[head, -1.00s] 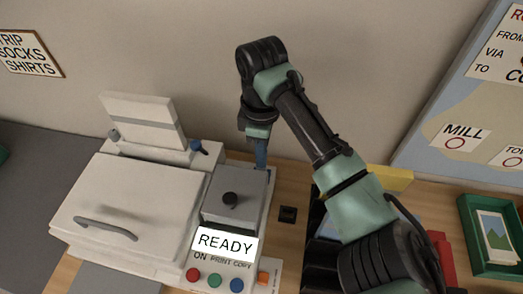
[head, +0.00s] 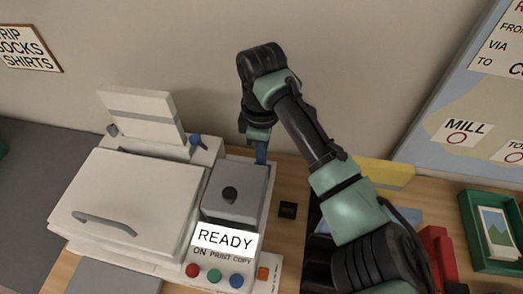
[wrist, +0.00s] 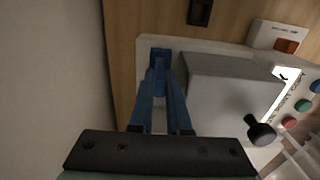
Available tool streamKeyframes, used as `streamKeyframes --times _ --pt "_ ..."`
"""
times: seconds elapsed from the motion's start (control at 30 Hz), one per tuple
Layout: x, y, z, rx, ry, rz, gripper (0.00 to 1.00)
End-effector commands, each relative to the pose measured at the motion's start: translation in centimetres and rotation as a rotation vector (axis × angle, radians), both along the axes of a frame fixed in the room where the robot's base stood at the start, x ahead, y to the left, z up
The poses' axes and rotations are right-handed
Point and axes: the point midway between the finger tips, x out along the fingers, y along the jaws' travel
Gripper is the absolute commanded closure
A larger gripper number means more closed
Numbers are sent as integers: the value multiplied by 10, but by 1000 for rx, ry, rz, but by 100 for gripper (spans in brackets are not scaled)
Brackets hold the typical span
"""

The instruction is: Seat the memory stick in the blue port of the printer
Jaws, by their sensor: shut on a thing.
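The printer (head: 125,200) stands at the left, pale, with a grey raised block (head: 235,190) on its right part. The blue port (wrist: 160,53) shows in the wrist view as a blue patch near the printer's corner, beside the grey block. My gripper (wrist: 158,74) has long blue fingers that come together right at this patch; it also shows in the head view (head: 261,157), pointing down behind the grey block. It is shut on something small. The memory stick cannot be made out between the fingertips, and I cannot tell how deep it sits.
The wall (wrist: 55,80) is near on the other side. A small black slotted piece (head: 288,210) lies on the wooden desk. A green tray (head: 490,262) is at the far right.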

Motion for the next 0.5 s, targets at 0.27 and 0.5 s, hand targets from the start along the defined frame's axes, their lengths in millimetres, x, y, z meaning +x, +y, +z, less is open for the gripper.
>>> streamKeyframes --times 0.27,0.5 --pt "0 0 -8 0 0 -1 100" --pt "0 0 -10 0 0 0 63"
